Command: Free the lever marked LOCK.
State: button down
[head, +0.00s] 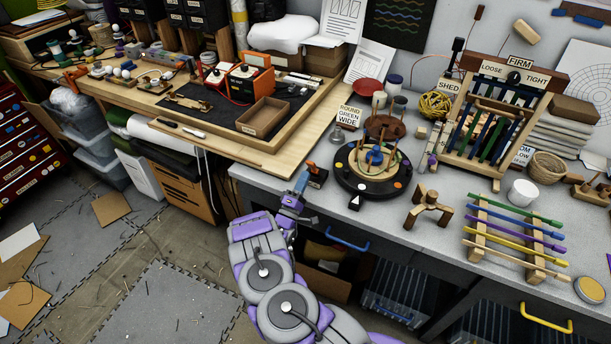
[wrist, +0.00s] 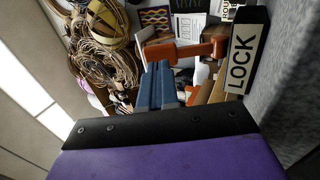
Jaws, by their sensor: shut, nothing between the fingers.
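The lever marked LOCK shows in the wrist view as an orange handle (wrist: 187,50) beside a black block with a white LOCK label (wrist: 241,62). The handle lies across the picture just past my fingertips; I cannot tell whether they touch it. My gripper (wrist: 160,72) has its two blue fingers together with nothing between them. In the head view my gripper (head: 302,180) is at the bench's front edge, just left of the small dark lock block (head: 317,178). The lever's pivot is not clear.
A round black turntable (head: 373,172) with pegs and coloured dots stands right of the lock block. A wooden tripod piece (head: 428,207) and a rack of coloured rods (head: 515,235) are farther right. A wooden workbench (head: 215,150) adjoins at the left.

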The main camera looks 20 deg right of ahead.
aim_at(313, 167)
jog(key=shift+x, duration=1)
jog(key=shift+r, duration=0.15)
